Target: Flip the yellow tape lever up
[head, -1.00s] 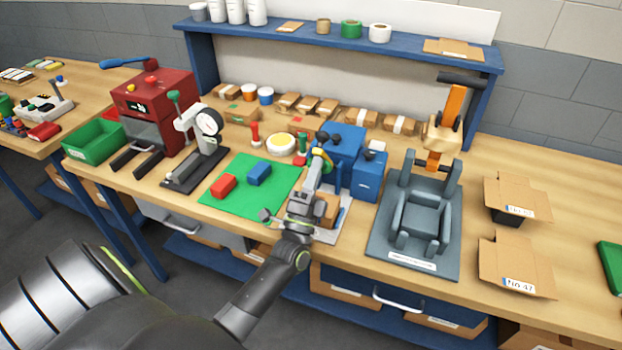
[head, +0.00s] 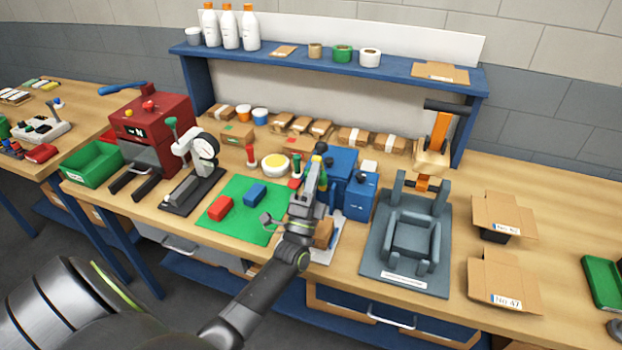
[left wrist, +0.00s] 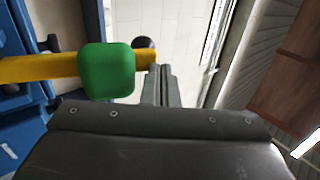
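The yellow lever (left wrist: 30,68) runs across the left of the left wrist view, with a green knob (left wrist: 106,72) in front of it. My left gripper also shows in the left wrist view (left wrist: 160,85). Its fingers are together with nothing seen between them, and their tips are close to the lever's right end. Whether they touch it I cannot tell. My right gripper is out of view.
A green mat (head: 236,222) with red and blue blocks lies left of my gripper. A grey fixture (head: 409,245) stands to the right, and a dial press (head: 196,165) to the left. Cartons (head: 323,234) lie close by the gripper.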

